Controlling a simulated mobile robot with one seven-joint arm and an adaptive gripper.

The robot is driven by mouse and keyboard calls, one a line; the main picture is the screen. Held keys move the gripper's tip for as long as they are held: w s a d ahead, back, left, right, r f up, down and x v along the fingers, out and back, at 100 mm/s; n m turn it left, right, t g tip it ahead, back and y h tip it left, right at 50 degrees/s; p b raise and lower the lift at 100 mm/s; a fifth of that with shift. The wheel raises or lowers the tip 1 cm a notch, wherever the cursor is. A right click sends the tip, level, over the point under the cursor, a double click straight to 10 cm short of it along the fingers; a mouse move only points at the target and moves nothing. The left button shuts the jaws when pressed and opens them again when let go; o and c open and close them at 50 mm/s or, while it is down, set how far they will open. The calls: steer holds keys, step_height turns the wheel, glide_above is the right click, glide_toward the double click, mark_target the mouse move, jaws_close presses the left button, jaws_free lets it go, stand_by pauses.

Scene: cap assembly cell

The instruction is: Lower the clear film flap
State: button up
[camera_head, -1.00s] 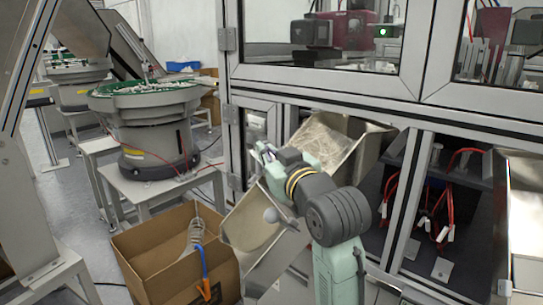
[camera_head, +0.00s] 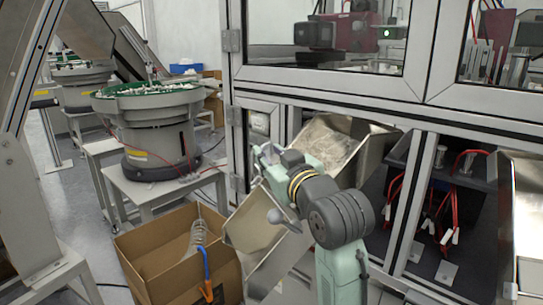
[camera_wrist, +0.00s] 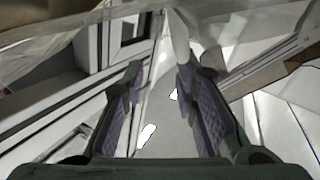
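A cloudy, see-through sheet that looks like the clear film flap (camera_head: 326,141) slopes across the mouth of the metal chute in the cabinet opening. In the wrist view, a translucent film band (camera_wrist: 60,38) crosses the top, and a pale narrow piece (camera_wrist: 179,38) hangs by the right fingertip. I cannot tell whether it touches that finger. My gripper (camera_head: 261,160) is just left of the chute, in front of the cabinet post. In the wrist view, its two purple-padded fingers (camera_wrist: 160,75) stand apart with nothing clearly held between them. My wrist hides part of the chute.
A bowl feeder (camera_head: 150,125) stands on a table at left. The cabinet frame (camera_head: 238,140) is close beside my gripper.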

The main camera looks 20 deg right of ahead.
steer(key=s, duration=0.4)
steer(key=s+d, duration=0.1)
steer(key=s, duration=0.7)
steer(key=shift+d, duration=0.4)
